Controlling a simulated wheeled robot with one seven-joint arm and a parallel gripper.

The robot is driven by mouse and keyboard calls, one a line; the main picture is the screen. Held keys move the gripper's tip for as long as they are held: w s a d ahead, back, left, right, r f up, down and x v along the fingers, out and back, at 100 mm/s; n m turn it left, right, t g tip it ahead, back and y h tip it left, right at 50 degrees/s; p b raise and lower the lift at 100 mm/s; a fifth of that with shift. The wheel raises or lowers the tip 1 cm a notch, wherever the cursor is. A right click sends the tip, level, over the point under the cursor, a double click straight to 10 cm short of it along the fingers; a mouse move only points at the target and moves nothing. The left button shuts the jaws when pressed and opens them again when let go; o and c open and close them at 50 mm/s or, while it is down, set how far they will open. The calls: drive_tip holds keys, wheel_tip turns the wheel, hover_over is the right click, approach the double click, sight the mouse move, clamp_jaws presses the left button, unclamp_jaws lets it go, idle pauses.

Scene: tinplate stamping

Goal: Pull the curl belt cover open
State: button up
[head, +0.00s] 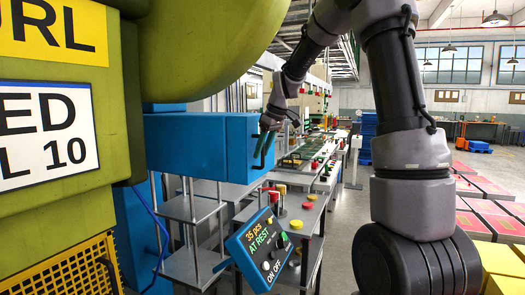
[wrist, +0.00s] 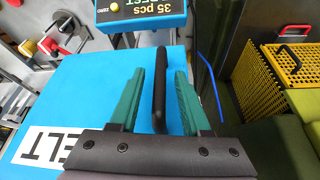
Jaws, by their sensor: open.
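The curl belt cover is a blue box (head: 195,148) left of centre in the head view. In the wrist view its blue face (wrist: 75,105) fills the middle and carries a white label (wrist: 45,145) reading "ELT", partly cut off. A black bar handle (wrist: 160,88) stands on this face. My gripper (head: 264,150) is at the cover's right end in the head view. In the wrist view my gripper (wrist: 159,75) is open, with one green finger on each side of the handle and visible gaps between.
A blue control box (head: 262,250) reading "35 pcs AT REST" sits below the cover; it also shows in the wrist view (wrist: 140,14). Yellow mesh guards (wrist: 270,80) stand at the right of the wrist view. A bench with coloured buttons (head: 308,205) lies beyond the cover.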

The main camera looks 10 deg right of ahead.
clamp_jaws()
idle(1.3)
